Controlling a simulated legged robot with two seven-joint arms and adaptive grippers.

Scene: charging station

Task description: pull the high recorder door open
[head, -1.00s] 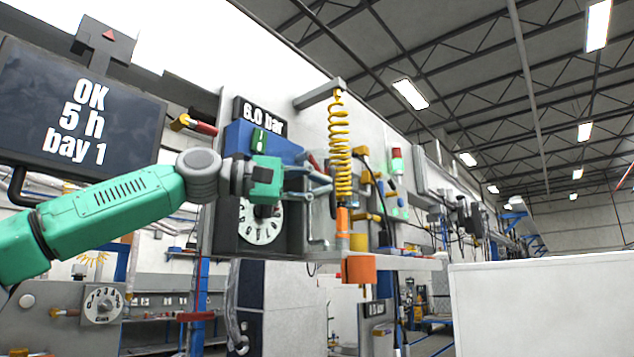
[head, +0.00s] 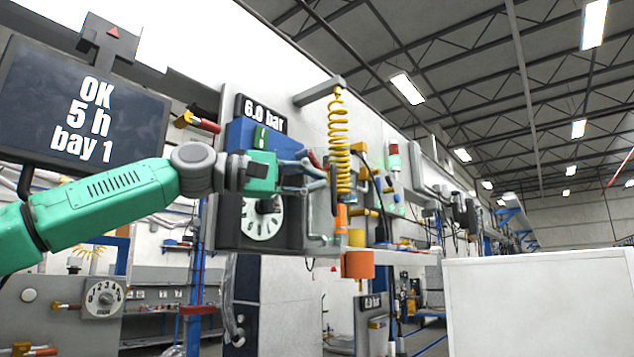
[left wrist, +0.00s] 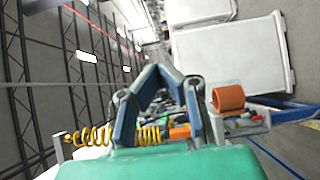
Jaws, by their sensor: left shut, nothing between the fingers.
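The high recorder is the dark box with a white round dial (head: 263,217) under a blue cover, on the wall panel at mid-left of the head view. A grey upright panel (head: 318,212), which looks like its door, stands out from its right side with a bent handle near its bottom. How far it is swung is hard to tell. My left gripper (head: 318,176) is in front of the recorder's upper right, near that panel's top; contact cannot be told. In the left wrist view its fingers (left wrist: 157,70) meet at the tips, with nothing seen between them. My right gripper is not in view.
A white box (head: 540,305) fills the lower right. A screen (head: 82,108) reading OK stands at left. A lower dial (head: 104,298) is at bottom left.

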